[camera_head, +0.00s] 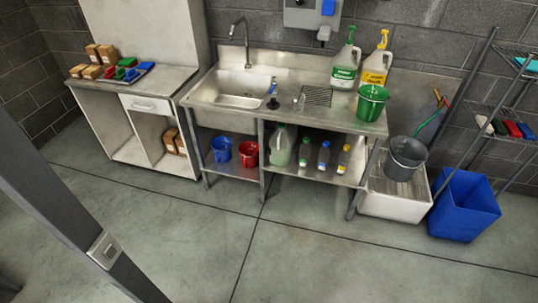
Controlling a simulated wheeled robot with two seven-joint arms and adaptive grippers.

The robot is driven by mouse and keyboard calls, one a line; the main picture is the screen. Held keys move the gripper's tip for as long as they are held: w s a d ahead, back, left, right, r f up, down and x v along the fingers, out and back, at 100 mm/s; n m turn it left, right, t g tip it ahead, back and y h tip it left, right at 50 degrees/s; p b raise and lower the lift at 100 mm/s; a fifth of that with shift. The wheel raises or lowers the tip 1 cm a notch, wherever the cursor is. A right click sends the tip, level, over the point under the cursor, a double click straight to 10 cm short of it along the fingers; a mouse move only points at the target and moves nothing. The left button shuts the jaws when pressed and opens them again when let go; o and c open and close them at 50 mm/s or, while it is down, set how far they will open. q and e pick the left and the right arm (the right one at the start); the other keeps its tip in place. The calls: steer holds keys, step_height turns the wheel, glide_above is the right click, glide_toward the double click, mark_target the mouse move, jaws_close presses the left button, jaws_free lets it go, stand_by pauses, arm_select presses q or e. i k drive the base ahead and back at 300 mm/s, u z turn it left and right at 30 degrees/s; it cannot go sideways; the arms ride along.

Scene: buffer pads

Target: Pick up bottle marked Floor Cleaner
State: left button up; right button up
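Two pale spray bottles stand upright at the back right of the steel sink counter. One is a green-labelled bottle (344,72) with a green trigger head. The other is a yellow-labelled bottle (376,74) with a yellow trigger head, to its right. A translucent jug (281,150) stands on the shelf below, beside three small bottles with green (303,154), blue (324,157) and yellow (343,161) labels. The label words are too small to read, so I cannot tell which is Floor Cleaner. Neither gripper is in view.
A green bucket (371,104) stands in front of the yellow-labelled bottle and hides its lower part. A sink basin (238,88) and a wire rack (317,96) lie left. A grey bucket (404,158) and blue bin (464,207) stand right. The floor in front is clear.

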mark_target(305, 149)
steer(key=u, duration=0.1)
steer(key=i, duration=2.3)
steer(key=u, duration=1.7)
steer(key=i, duration=0.15)
steer(key=z, duration=0.3)
